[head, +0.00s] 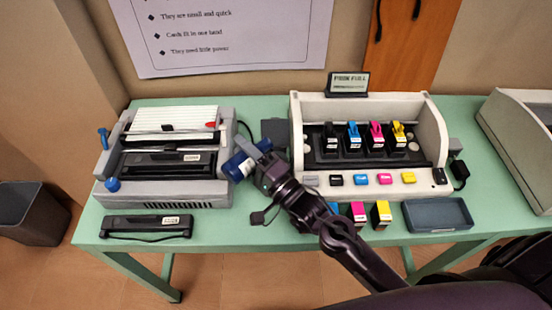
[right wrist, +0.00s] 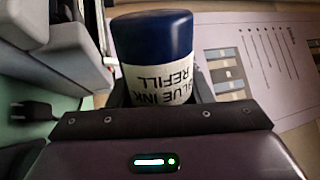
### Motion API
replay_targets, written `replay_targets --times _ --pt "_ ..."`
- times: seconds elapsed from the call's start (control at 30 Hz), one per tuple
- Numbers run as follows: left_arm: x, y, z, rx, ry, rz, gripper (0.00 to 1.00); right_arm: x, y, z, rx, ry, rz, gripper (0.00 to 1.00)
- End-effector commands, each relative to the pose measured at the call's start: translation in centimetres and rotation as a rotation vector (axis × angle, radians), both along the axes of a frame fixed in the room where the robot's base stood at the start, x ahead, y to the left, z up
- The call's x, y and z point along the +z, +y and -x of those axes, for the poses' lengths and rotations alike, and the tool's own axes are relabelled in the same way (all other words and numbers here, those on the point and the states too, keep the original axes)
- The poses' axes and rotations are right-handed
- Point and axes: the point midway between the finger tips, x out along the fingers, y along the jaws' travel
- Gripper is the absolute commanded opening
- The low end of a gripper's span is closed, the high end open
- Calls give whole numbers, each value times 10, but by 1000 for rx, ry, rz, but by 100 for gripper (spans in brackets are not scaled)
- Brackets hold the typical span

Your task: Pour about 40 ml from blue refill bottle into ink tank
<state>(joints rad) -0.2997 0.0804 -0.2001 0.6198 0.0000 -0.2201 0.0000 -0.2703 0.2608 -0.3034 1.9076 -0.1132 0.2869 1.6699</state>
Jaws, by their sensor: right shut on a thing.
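The blue refill bottle (head: 239,166) has a dark blue body and a white label. In the right wrist view the bottle (right wrist: 152,38) shows its label upside down, reading "BLUE INK REFILL". The open-topped cream printer (head: 436,125) to the right holds a row of tanks: black, blue (head: 353,140), magenta and yellow. The bottle is well left of the blue tank. My left gripper is not in view.
A grey machine (head: 110,190) with blue knobs stands at left, a black cartridge (head: 147,226) before it. Magenta (head: 358,212) and yellow (head: 381,214) cartridges and a dark tray (head: 437,215) stand in front of the printer.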

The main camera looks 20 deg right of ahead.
Motion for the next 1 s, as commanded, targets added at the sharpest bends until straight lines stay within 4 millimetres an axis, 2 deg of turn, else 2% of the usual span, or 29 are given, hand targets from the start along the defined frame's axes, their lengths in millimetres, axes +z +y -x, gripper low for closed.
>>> replay_targets --times 1.0 --pt "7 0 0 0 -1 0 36 2 0 0 0 22 -41 20"
